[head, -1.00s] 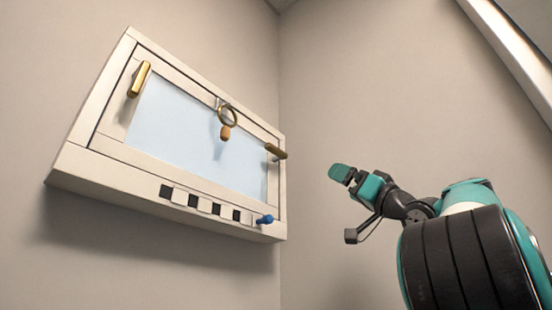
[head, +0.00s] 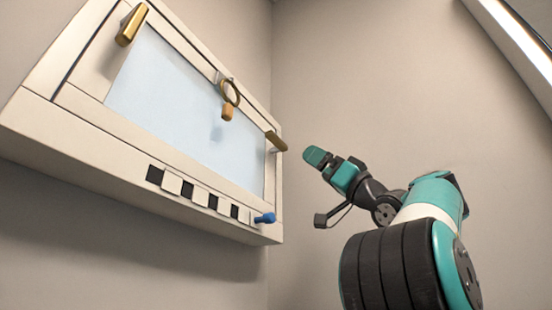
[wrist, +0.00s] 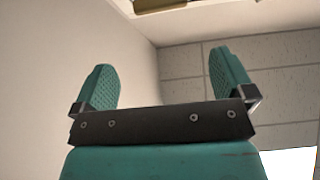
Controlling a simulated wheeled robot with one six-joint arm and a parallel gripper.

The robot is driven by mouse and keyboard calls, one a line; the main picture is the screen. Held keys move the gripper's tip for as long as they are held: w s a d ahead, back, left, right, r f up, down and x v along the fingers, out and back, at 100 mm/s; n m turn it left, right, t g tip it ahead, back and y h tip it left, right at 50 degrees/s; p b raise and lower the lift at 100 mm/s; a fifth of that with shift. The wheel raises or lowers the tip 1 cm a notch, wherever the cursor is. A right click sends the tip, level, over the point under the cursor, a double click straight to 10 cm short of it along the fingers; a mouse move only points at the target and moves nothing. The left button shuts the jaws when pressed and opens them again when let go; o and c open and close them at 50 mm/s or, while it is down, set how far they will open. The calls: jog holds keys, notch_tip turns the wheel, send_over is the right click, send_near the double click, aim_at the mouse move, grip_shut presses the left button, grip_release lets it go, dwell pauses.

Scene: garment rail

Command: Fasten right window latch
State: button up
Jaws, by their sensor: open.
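The window (head: 190,110) is a pale framed pane on the wall at the left of the head view. The right window latch (head: 276,141), a brass handle, sits at the right end of the frame and slants down to the right. The left latch (head: 132,24) is a similar brass handle that stands closer to upright. My gripper (head: 324,160) is just right of the right latch, apart from it. In the wrist view my gripper (wrist: 164,80) has its two teal fingers wide apart with nothing between them. A brass-coloured piece (wrist: 158,4) is cut off at the top edge there.
A brass ring with a wooden pull (head: 228,112) hangs at the top middle of the window. A blue knob (head: 265,218) sticks out at the lower right sill, beside a black-and-white checkered strip (head: 198,193). The wall (head: 390,80) right of the window is bare.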

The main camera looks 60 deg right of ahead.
aim_at(280, 141)
jog(key=shift+y, duration=0.3)
jog(key=p+x, duration=1)
jog(key=x, duration=0.5)
jog(key=shift+s+p, duration=0.1)
jog(key=shift+p, duration=0.2)
jog(key=shift+w+r, duration=0.2)
jog(key=shift+w, duration=0.2)
jog(key=c, duration=0.9)
jog(key=shift+a+f, duration=0.1)
